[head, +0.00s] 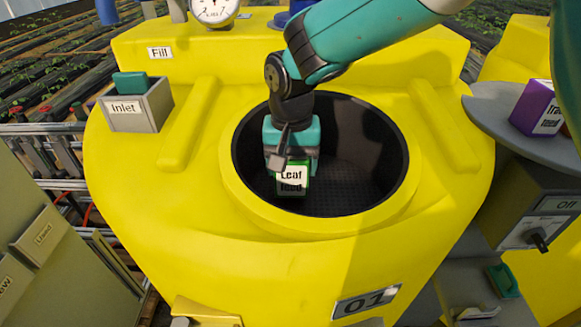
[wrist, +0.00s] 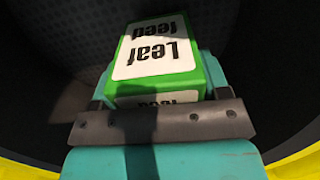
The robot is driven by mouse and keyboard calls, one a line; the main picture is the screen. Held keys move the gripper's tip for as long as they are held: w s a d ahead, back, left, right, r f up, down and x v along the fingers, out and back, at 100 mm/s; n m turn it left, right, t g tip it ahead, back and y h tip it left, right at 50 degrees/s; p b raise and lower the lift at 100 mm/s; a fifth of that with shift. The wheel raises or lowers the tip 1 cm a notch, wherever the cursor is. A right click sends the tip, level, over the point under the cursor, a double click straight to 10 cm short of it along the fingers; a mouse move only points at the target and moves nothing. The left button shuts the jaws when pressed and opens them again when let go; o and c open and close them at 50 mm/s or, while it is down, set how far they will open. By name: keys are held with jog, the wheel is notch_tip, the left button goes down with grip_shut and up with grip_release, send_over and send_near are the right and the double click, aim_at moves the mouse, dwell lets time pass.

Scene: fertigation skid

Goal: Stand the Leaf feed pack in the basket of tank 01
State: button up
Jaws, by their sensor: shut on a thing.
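The Leaf feed pack, a green box with a white label, shows in the head view (head: 292,179) and in the wrist view (wrist: 160,55). My gripper (head: 290,160) is shut on it and holds it inside the round black opening of yellow tank 01 (head: 190,230). The dark mesh basket (head: 350,185) lies within this opening, below and around the pack. The pack's upper part is hidden by my gripper in the head view. I cannot tell whether its lower end touches the basket floor.
A grey Inlet box (head: 140,108) with a green block in it sits at the tank's left. A pressure gauge (head: 214,10) stands at the back. A purple pack (head: 537,108) rests on a grey shelf (head: 490,110) at right. The yellow rim (head: 300,226) surrounds the opening.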

jog(key=shift+f, duration=1.1)
jog(key=shift+f, duration=0.1)
jog(key=o, duration=1.1)
jog(key=shift+o, duration=0.2)
notch_tip(320, 180, up, 12)
jog(key=shift+r+b, duration=0.15)
jog(key=shift+b, duration=1.1)
jog(key=s+d+n+y, duration=0.1)
jog(key=s+d+n, duration=0.1)
jog(key=s+d, duration=0.2)
jog(key=s+d+n+y, duration=0.1)
jog(key=s+d+n, duration=0.1)
jog(key=s+d, duration=0.2)
jog(key=s+d+n+y, duration=0.1)
jog(key=s+d, duration=0.4)
jog(key=s, duration=0.3)
jog(key=shift+r+n, duration=0.4)
jog(key=s+f+n+y, duration=0.1)
jog(key=s, duration=0.5)
jog(key=shift+s+d+f+n, duration=0.15)
jog(key=shift+d+f+n, duration=0.2)
jog(key=shift+d+n, duration=0.1)
